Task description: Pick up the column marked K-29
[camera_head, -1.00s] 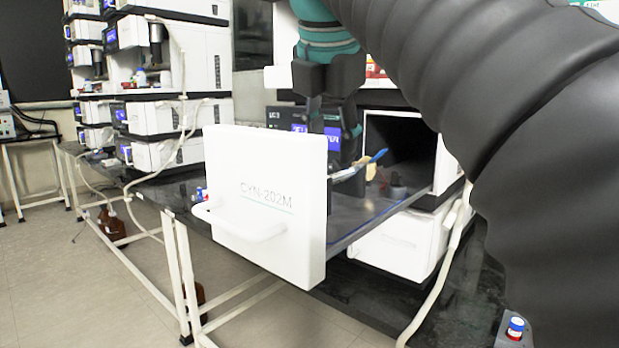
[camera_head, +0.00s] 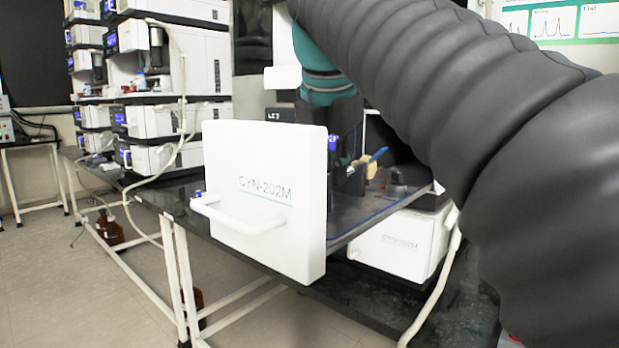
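An open drawer with a white front marked CYN-202M (camera_head: 265,165) stands pulled out toward me. On its tray (camera_head: 375,208) are a slim blue piece (camera_head: 378,154), a tan piece (camera_head: 366,168) and a small dark round piece (camera_head: 397,186). No K-29 mark can be read, so I cannot tell which piece is that column. My gripper (camera_head: 345,150) points down behind the right edge of the drawer front, close to these pieces. Its fingertips are mostly hidden by the drawer front and dark surroundings. I cannot see whether it is open or holds anything.
The drawer's white handle (camera_head: 238,218) juts toward me. A white unit (camera_head: 400,245) sits under the tray on the dark bench, with a pale hose (camera_head: 440,275) beside it. Stacked instruments (camera_head: 165,125) stand at the left.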

